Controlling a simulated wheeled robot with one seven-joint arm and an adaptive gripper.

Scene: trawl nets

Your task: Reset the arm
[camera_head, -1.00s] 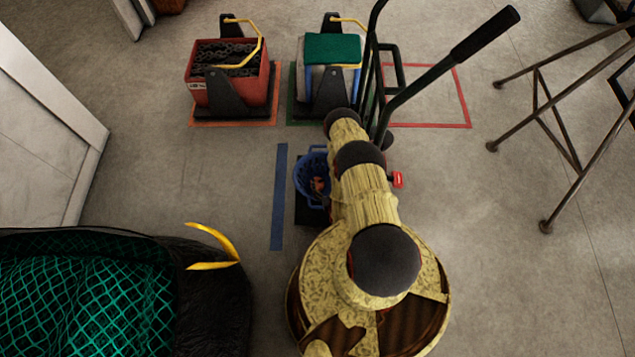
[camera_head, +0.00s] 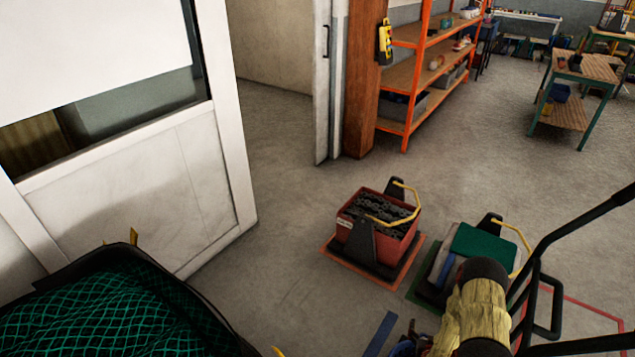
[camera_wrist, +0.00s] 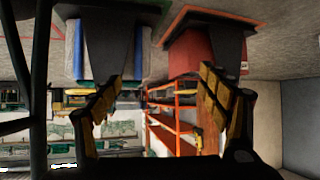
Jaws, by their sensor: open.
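My gripper (camera_wrist: 157,95) shows in the wrist view with its two yellow-and-black fingers spread wide apart. Nothing is between them. The wrist picture appears upside down, with the floor at the top. In the head view my yellow arm (camera_head: 472,318) stands upright at the bottom right; the gripper itself cannot be made out there. The red crate of dark chain (camera_head: 375,228) stands on the floor left of the arm. It shows beyond the right finger in the wrist view (camera_wrist: 190,55).
A green-topped bin (camera_head: 480,250) stands close behind my arm. A black trolley handle (camera_head: 590,222) rises at right. A black bag with green net (camera_head: 110,310) is at bottom left, by a white door (camera_head: 180,180). Orange shelves (camera_head: 415,75) stand farther back.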

